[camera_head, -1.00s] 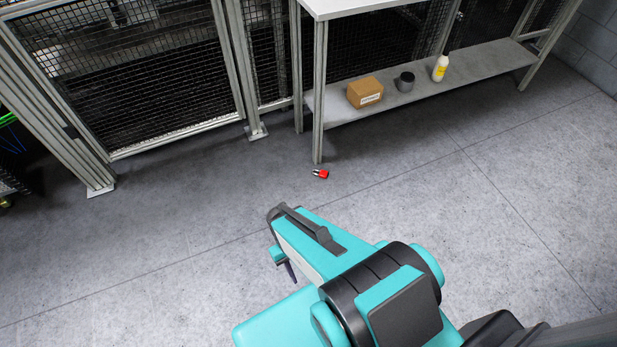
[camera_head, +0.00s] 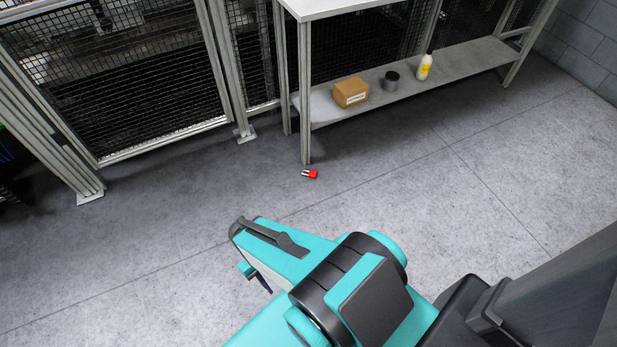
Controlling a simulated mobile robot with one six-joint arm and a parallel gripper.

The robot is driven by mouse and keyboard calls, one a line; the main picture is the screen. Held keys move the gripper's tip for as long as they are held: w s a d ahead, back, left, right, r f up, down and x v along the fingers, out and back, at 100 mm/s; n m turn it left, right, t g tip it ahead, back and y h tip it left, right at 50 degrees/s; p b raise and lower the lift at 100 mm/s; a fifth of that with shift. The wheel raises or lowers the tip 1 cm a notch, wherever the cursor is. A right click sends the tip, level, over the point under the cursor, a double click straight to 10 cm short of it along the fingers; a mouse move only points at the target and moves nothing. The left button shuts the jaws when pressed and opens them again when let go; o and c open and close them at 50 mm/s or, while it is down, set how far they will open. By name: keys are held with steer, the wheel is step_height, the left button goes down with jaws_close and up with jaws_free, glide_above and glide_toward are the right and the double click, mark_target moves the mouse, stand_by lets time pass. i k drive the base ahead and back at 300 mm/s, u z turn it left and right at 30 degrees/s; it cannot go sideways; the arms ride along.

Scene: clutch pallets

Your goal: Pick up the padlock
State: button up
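The padlock (camera_head: 311,174) is small, with a red body and a pale shackle pointing left. It lies on the grey floor just in front of a leg of the workbench (camera_head: 304,110). My arm reaches in from the bottom, teal and black, nearer to the camera than the padlock. Only a dark tip of my gripper (camera_head: 262,284) shows below the arm's end, left of and nearer than the padlock, and apart from it. The arm hides the rest of it, so its opening does not show.
The bench's lower shelf (camera_head: 440,88) holds a cardboard box (camera_head: 350,92), a dark grey cup-like container (camera_head: 391,80) and a white bottle with a yellow label (camera_head: 425,67). Mesh fencing (camera_head: 130,80) stands at the back left. The floor around the padlock is clear.

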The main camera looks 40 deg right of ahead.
mark_target(312, 174)
steer(key=z, duration=0.05)
steer(key=i, duration=1)
steer(key=u, duration=0.05)
